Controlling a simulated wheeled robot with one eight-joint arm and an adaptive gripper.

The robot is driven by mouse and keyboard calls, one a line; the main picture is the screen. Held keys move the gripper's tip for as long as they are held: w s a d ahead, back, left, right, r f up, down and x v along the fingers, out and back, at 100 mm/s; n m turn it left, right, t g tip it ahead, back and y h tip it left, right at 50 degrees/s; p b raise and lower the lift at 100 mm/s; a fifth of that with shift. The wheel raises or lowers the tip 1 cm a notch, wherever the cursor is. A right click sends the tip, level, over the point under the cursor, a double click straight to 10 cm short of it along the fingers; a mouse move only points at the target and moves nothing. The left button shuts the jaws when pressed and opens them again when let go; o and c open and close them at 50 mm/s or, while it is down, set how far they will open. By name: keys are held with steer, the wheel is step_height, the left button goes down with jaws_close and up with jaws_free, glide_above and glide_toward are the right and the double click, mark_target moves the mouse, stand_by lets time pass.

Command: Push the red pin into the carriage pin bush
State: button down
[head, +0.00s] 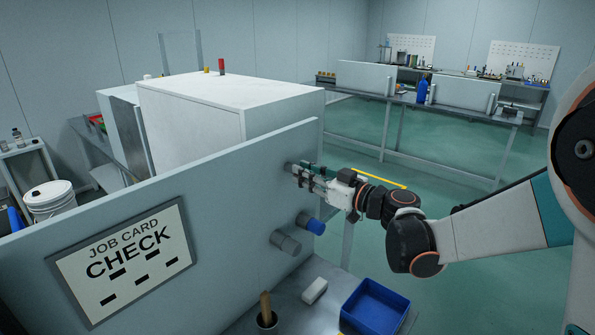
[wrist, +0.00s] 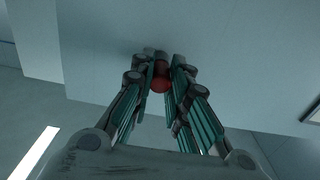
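The red pin (wrist: 160,84) shows in the wrist view between the finger pads of my gripper (wrist: 161,72), with its round red end facing the camera. The pads lie against both sides of the pin. In the head view my gripper (head: 297,173) is at the upper right part of the pale panel (head: 225,195), its fingertips close to the face. The fingers hide the pin there. A small grey part shows behind the red end in the wrist view; I cannot tell whether it is the carriage pin bush or how deep the pin sits.
Below my gripper, a grey cylinder (head: 286,243) and a blue-ended cylinder (head: 312,225) stick out from the panel. A blue bin (head: 375,307), a white block (head: 314,290) and a cup with a wooden handle (head: 266,318) stand on the bench below. A job card (head: 125,262) hangs at left.

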steer(key=shift+v, duration=2.2)
stand_by(1.0)
steer(key=v, duration=0.4)
steer(key=shift+s+d, duration=0.25)
steer(key=shift+d, duration=0.05)
steer(key=shift+w, duration=0.1)
stand_by(0.3)
